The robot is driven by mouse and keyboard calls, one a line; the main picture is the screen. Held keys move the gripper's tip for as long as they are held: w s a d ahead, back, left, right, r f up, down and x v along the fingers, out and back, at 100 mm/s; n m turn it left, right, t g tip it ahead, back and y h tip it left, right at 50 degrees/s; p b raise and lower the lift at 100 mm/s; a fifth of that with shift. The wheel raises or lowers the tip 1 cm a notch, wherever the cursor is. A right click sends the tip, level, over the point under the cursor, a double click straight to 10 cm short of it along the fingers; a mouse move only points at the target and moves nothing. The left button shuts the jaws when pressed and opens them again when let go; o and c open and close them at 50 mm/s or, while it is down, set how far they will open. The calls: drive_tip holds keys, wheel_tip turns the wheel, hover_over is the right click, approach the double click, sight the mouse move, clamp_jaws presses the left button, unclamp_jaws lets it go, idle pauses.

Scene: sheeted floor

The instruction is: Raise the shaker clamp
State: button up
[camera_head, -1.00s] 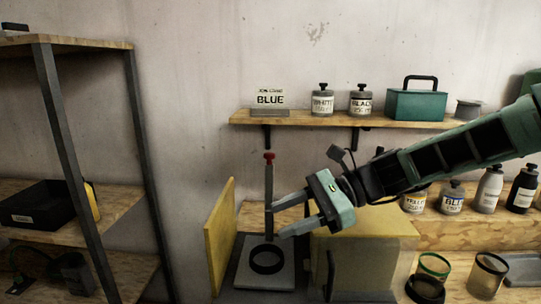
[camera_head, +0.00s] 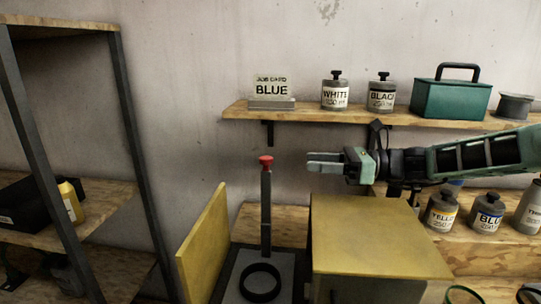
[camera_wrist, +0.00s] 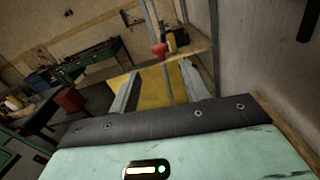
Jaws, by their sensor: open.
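The shaker clamp is a dark upright post (camera_head: 266,208) with a red knob (camera_head: 266,160) on top. A black ring (camera_head: 260,283) lies at its foot on a grey base plate (camera_head: 284,262). My gripper (camera_head: 310,162) is open and empty, to the right of the knob and at about its height in the head view. Its fingers point left toward the knob. In the wrist view the red knob (camera_wrist: 159,51) shows beyond the fingertips, in line with the gap between the two fingers (camera_wrist: 158,78). Nothing is seen touching the post.
A yellow panel (camera_head: 205,245) stands open left of the post, and a yellow box (camera_head: 365,235) stands right of it, under my arm. The shelf (camera_head: 300,114) above holds a BLUE job card (camera_head: 271,88), jars and a green toolbox (camera_head: 450,97).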

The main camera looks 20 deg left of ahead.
sight(266, 158)
drive_tip(key=p+x, duration=0.4)
drive_tip(key=x, duration=0.6)
drive_tip(key=shift+s+a+r, duration=0.1)
drive_tip(key=shift+s+a, duration=0.15)
drive_tip(key=shift+a, duration=0.1)
drive_tip(key=shift+s+a+p, duration=0.1)
drive_tip(key=shift+a+p, duration=0.2)
drive_tip(key=shift+a, duration=0.15)
